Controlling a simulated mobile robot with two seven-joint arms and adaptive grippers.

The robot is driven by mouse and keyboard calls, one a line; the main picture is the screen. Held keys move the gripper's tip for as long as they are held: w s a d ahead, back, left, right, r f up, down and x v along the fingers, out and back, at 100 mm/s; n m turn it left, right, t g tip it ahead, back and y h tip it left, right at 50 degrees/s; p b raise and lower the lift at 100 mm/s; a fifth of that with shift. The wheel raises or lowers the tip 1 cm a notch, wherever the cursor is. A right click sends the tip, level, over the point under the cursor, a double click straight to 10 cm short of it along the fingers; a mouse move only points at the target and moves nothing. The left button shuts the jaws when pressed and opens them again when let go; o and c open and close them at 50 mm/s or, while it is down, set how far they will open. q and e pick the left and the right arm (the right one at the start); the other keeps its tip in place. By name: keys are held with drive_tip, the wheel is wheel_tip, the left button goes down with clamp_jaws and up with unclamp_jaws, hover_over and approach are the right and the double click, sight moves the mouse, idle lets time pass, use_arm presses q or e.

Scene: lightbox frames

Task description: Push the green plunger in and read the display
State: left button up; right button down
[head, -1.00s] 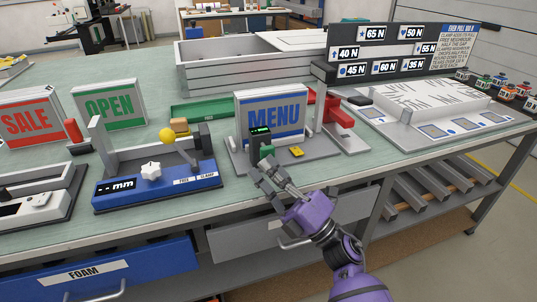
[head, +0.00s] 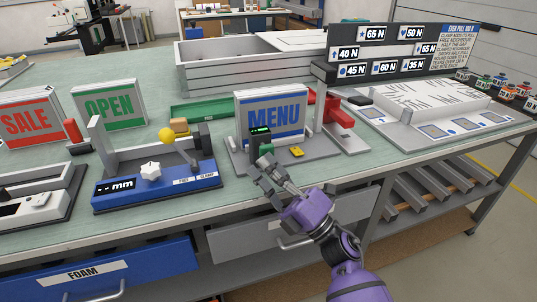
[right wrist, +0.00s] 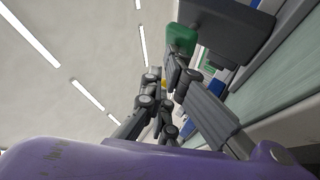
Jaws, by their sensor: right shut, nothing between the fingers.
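The green plunger (head: 266,149) is on the front of a dark upright gauge, below a small display (head: 260,131) with lit green characters too small to read. The gauge stands on a grey base (head: 310,150) before the framed MENU sign (head: 275,113). My right gripper (head: 267,172) is shut and empty, just in front of and below the plunger. In the right wrist view the plunger (right wrist: 182,39) shows just beyond the fingers (right wrist: 170,75); I cannot tell whether they touch it. My left gripper is not in view.
A blue fixture (head: 160,190) with a white knob and a yellow ball stands left of the gauge. A small yellow block (head: 297,151) lies on the grey base. A red bracket (head: 338,112) is behind right. The bench edge and grey drawer (head: 290,225) lie below my arm.

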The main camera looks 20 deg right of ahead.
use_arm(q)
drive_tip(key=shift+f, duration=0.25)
use_arm(e)
drive_tip(key=shift+w, duration=0.85)
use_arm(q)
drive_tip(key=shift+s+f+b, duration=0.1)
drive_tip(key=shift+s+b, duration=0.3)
use_arm(e)
drive_tip(key=shift+w+d+r, duration=0.1)
drive_tip(key=shift+w+r, duration=0.2)
drive_tip(key=shift+r, duration=0.15)
idle(0.9)
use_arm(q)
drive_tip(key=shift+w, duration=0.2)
use_arm(e)
drive_tip(key=shift+s, duration=0.2)
drive_tip(key=shift+s+f+p, duration=0.35)
drive_tip(key=shift+s, duration=0.65)
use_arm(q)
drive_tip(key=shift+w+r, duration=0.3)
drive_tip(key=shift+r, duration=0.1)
use_arm(e)
drive_tip(key=shift+s+f, duration=0.1)
drive_tip(key=shift+s, duration=0.05)
use_arm(q)
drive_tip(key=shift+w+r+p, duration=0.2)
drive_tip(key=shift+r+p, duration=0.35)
drive_tip(key=shift+p, duration=0.1)
use_arm(e)
drive_tip(key=s, duration=0.5)
